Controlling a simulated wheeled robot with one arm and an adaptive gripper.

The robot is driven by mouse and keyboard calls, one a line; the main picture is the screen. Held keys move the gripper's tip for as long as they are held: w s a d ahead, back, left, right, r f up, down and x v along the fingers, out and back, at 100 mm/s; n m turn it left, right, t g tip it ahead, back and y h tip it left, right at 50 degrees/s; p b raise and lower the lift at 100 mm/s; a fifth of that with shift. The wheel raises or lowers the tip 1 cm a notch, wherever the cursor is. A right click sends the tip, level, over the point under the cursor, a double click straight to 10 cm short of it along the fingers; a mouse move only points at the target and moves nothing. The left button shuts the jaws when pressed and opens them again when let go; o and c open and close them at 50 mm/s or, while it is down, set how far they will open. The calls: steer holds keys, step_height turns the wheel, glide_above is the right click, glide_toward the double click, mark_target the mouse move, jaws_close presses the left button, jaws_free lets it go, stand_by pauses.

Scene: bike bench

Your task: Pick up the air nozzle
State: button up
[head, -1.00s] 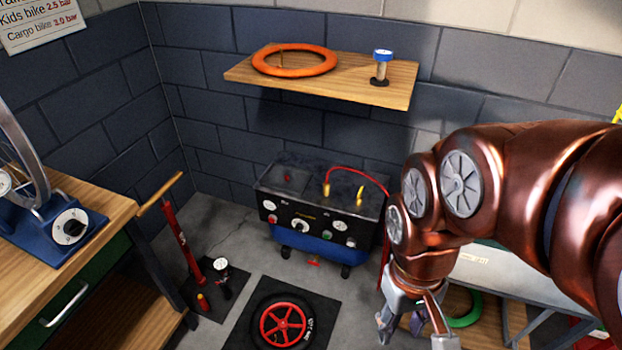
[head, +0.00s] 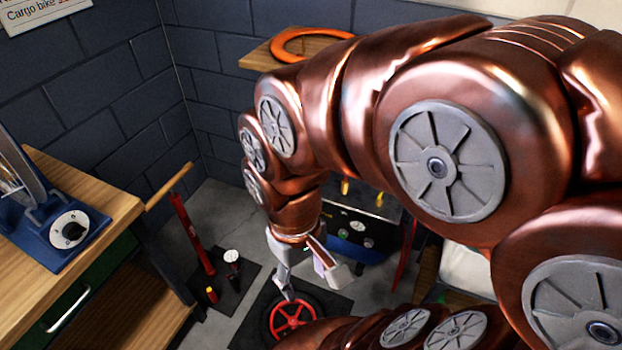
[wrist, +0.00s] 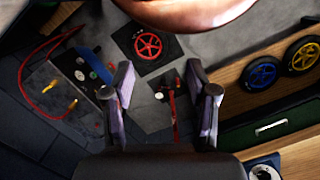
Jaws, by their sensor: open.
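No part is clearly marked as the air nozzle. Two small brass-coloured fittings stand on top of the compressor (head: 362,226), a left one (head: 346,187) and a right one (head: 379,199). In the wrist view both fittings show at the left, one (wrist: 48,86) by the red hose (wrist: 40,108), the other (wrist: 72,104) nearer the panel. I cannot tell which, if either, is the nozzle. My gripper (head: 314,284) is open and empty, pointing down in front of the compressor, above the floor mat with the red wheel. In the wrist view its fingers (wrist: 163,85) are apart, with floor between them.
A red-rimmed wheel (head: 293,318) lies on a dark mat. A red floor pump (head: 194,237) stands left, by a small red and yellow item (head: 211,294). A wooden workbench (head: 82,205) borders the left. A wall shelf (head: 256,57) holds an orange ring (head: 287,46).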

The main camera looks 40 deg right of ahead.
steer(key=w+d+f+t+b, duration=0.1)
steer(key=w+d+f+b, duration=0.45)
steer(key=w, duration=0.35)
steer(key=w+d+f+t+y+b, duration=0.15)
steer(key=w+d+f+b, duration=0.25)
steer(key=w+b, duration=0.45)
steer(key=w+d+f+t+b, duration=0.2)
steer(key=w+d+f+b, duration=0.3)
steer(key=w, duration=0.6)
steer(key=m+t+h+b, duration=0.2)
steer(key=m+h+b, duration=0.1)
steer(key=b, duration=1.1)
glide_above(346, 181)
steer(key=s, duration=0.2)
steer(key=f, duration=1.7)
steer(key=shift+d+f, duration=0.2)
steer(key=shift+f, duration=0.05)
steer(key=shift+x, duration=1.05)
steer(key=shift+g, duration=0.25)
steer(key=b+x, duration=0.1)
steer(key=x, duration=0.1)
steer(key=a+b+x, duration=0.1)
steer(key=x, duration=0.2)
steer(key=shift+f, duration=0.2)
steer(key=shift+r, duration=0.1)
